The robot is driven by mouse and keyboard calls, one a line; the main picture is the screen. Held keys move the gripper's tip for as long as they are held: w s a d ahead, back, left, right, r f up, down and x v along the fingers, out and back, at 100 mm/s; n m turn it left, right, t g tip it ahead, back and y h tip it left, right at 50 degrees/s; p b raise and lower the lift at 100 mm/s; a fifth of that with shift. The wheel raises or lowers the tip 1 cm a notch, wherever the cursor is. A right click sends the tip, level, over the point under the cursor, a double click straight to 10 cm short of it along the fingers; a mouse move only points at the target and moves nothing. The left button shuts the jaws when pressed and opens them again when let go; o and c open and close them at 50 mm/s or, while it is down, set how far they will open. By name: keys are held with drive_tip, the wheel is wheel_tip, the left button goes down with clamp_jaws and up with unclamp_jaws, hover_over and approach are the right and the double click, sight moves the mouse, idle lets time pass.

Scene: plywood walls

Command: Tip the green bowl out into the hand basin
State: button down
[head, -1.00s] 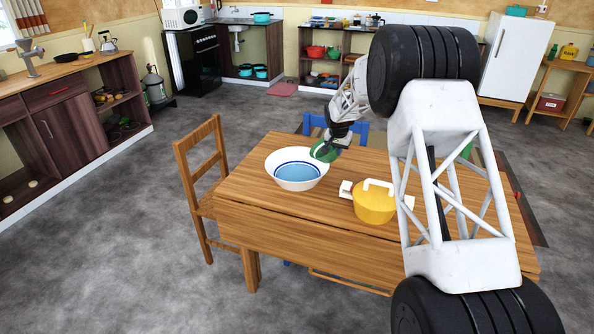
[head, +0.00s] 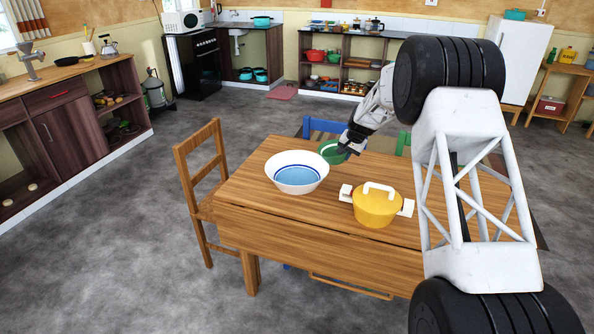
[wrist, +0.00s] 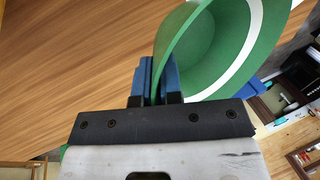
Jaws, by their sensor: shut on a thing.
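The green bowl (head: 331,152) is just behind and to the right of the hand basin, over the far part of the table. In the wrist view the green bowl (wrist: 215,50) shows a white band, and its wall lies between the fingers. My gripper (head: 346,150) is shut on the bowl's wall; its blue fingers (wrist: 158,75) show in the wrist view. The hand basin (head: 297,174), white with a blue ring and a blue inside bottom, stands on the table. I cannot see what the green bowl holds.
A yellow lidded pot (head: 377,207) with white handles stands on the wooden table (head: 300,218), right of the basin. A wooden chair (head: 203,180) is at the left and a blue chair (head: 322,126) behind. The table's front left is clear.

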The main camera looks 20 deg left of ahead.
drive_tip(key=shift+w+d+f+g+y+b, duration=0.2)
drive_tip(key=shift+d+f+y+b, duration=0.15)
drive_tip(key=shift+f+y, duration=0.15)
drive_tip(key=shift+w+d+f+g+y+b, duration=0.1)
drive_tip(key=shift+d+f+g+y+b, duration=0.15)
drive_tip(key=shift+f+y, duration=0.25)
drive_tip(key=shift+d, duration=0.1)
